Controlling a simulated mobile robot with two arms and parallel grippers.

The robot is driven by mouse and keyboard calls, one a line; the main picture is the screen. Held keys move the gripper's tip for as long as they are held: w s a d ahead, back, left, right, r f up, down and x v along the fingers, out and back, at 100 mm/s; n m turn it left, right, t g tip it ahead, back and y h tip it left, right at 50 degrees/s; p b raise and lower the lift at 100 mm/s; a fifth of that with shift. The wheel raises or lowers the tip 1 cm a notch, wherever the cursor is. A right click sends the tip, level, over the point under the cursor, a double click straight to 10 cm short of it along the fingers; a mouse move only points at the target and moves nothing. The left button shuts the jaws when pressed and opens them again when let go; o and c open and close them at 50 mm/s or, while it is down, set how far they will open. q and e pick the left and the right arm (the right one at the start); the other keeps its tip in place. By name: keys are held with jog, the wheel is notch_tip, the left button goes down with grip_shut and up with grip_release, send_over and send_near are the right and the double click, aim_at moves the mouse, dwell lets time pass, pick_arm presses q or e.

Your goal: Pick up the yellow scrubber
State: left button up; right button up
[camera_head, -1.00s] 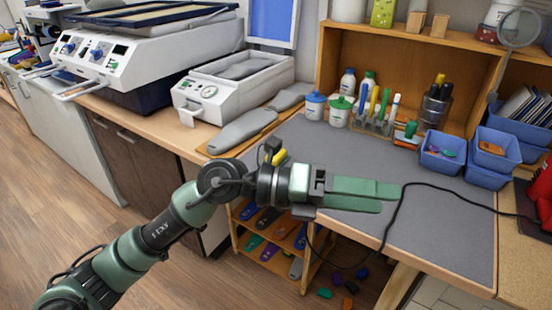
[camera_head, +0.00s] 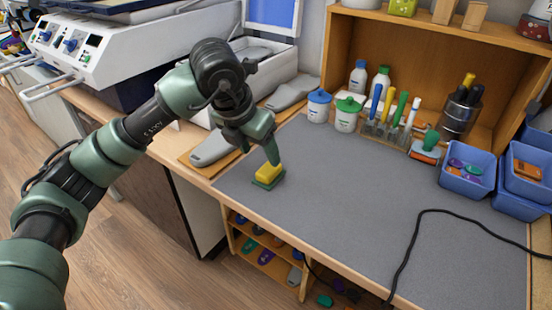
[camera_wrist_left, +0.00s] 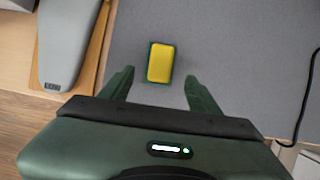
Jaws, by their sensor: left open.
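The yellow scrubber (camera_head: 268,173) with a green base lies on the grey mat (camera_head: 350,215) near its left edge. It also shows in the left wrist view (camera_wrist_left: 160,64), upright in the picture, beyond the fingertips and between their lines. My left gripper (camera_head: 262,150) points down just above and behind the scrubber in the head view, partly overlapping it. My right gripper is in no view.
White jars, bottles and pens (camera_head: 390,110) stand at the back, with blue bins (camera_head: 467,178) at the right. A black cable (camera_head: 430,215) crosses the mat's right side. The mat's middle is clear.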

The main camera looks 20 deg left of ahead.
aim_at(269, 168)
pick_arm(q)
jog(key=shift+w+f, duration=0.1)
jog(key=shift+w, duration=0.15)
jog(key=shift+w+f, duration=0.1)
jog(key=shift+f, duration=0.25)
jog(key=shift+p+x, duration=0.55)
jog(key=shift+x, duration=0.7)
jog(key=x, duration=0.2)
jog(key=shift+d+f, duration=0.25)
jog(key=shift+f, duration=0.05)
jog(key=shift+w+f, duration=0.2)
jog(key=shift+f, duration=0.15)
grip_shut()
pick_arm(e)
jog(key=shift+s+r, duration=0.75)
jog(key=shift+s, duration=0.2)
